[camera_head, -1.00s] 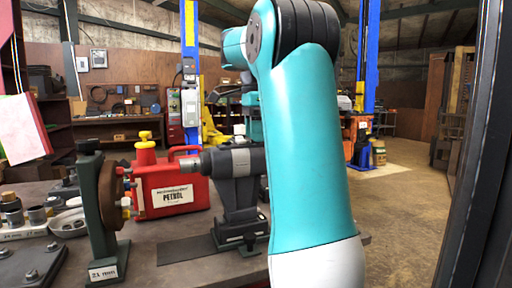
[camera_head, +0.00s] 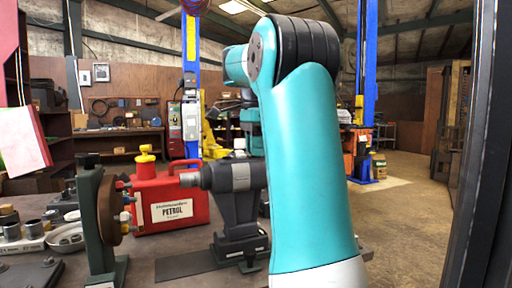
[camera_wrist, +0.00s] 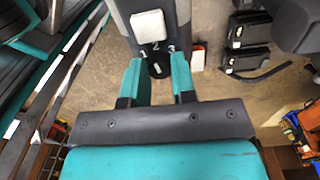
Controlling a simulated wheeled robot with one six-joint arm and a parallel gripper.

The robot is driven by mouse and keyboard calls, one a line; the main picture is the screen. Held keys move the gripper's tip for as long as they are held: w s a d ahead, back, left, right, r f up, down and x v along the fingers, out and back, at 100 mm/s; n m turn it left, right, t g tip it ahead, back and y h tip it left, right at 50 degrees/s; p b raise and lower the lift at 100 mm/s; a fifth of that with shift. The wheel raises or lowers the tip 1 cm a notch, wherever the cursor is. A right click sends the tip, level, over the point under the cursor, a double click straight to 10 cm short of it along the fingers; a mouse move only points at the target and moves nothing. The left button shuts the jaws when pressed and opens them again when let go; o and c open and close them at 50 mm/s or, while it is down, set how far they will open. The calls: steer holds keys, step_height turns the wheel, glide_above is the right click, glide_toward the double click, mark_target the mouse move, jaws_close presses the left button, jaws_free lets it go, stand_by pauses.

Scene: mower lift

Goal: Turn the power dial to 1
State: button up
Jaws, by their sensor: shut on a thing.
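In the wrist view, a dark power dial (camera_wrist: 159,67) sits at the lower end of a dark grey control box (camera_wrist: 178,18). The numerals 1, 2 and 3 are printed in an arc just above it. A raised white square button (camera_wrist: 148,24) is above the numerals. My gripper (camera_wrist: 158,75) has its two teal fingers on either side of the dial and is shut on it. The dial's pointer is too small to read. In the head view my teal arm fills the middle; my gripper and the dial cannot be made out.
The head view shows a bench (camera_head: 180,247) with a red petrol can (camera_head: 172,203), a dark vise-like tool (camera_head: 238,205) and a green stand with a brown disc (camera_head: 98,215). Blue lift posts (camera_head: 367,90) stand behind. Concrete floor (camera_head: 410,215) is open at the right.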

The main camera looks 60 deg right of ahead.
steer(key=shift+n, duration=2.1)
steer(key=o, duration=0.9)
steer(key=shift+o, duration=0.2)
steer(key=shift+r, duration=0.15)
step_height(320, 180, up, 17)
steer(key=p, duration=1.7)
steer(key=shift+w+p, duration=0.2)
steer(key=shift+p, duration=0.15)
steer(key=shift+d, duration=0.1)
